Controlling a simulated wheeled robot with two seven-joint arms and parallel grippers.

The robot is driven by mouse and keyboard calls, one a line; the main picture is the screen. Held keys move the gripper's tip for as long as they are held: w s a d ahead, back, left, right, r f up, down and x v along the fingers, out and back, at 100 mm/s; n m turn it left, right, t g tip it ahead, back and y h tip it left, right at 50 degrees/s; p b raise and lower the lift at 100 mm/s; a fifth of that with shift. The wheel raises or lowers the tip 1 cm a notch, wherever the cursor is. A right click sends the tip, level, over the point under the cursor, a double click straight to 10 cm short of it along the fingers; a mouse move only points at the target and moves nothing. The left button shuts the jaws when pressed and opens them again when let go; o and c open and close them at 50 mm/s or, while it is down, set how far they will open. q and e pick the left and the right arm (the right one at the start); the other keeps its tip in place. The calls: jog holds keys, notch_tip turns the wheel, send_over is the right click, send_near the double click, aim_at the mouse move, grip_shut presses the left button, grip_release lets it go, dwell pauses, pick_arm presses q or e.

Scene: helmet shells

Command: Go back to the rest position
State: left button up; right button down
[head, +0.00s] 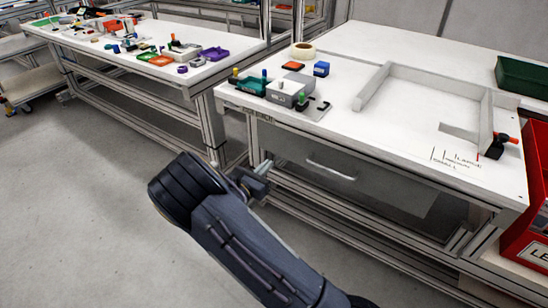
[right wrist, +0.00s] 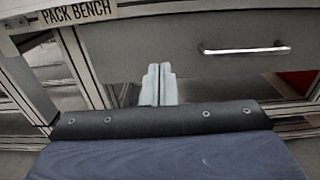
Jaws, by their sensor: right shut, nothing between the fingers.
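My right gripper (head: 259,170) is shut and empty in the head view. It is in front of the near edge of the pack bench (head: 345,45), below the tabletop and left of the drawer handle. In the right wrist view its two pale fingers (right wrist: 158,84) are together, in front of the grey drawer front (right wrist: 195,30). I cannot tell whether the fingertips touch the bench. My left gripper is not in view.
The drawer handle (head: 331,171) sticks out from the bench front. Small coloured parts, a tape roll (head: 303,50) and a white frame (head: 375,85) are on the bench. A second bench (head: 225,43) stands at the left, a red bin (head: 531,225) at the right. The grey floor (head: 75,220) is clear.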

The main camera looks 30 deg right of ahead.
jog(key=shift+s+a, duration=0.2)
jog(key=shift+a, duration=0.15)
jog(key=s+d+m+g+y, duration=0.35)
jog(key=s+m+g, duration=0.3)
jog(key=s, duration=0.25)
jog(key=s+a+r+m+y, duration=0.2)
jog(key=s+a+m+y, duration=0.2)
jog(key=s+m+y, duration=0.3)
jog(key=s+a+r+m+y, duration=0.1)
jog(key=s+a+m+y, duration=0.35)
jog(key=s, duration=0.35)
jog(key=s+a+r+m+t+y, duration=0.5)
jog(key=s+a+r+m+t, duration=0.15)
jog(key=a, duration=0.25)
notch_tip(320, 180, up, 20)
jog(key=g+p, duration=0.1)
jog(key=p, duration=1.7)
jog(key=shift+a+f+p, duration=0.15)
jog(key=shift+p, duration=0.25)
jog(key=shift+s+n, duration=0.1)
jog(key=shift+n, duration=0.15)
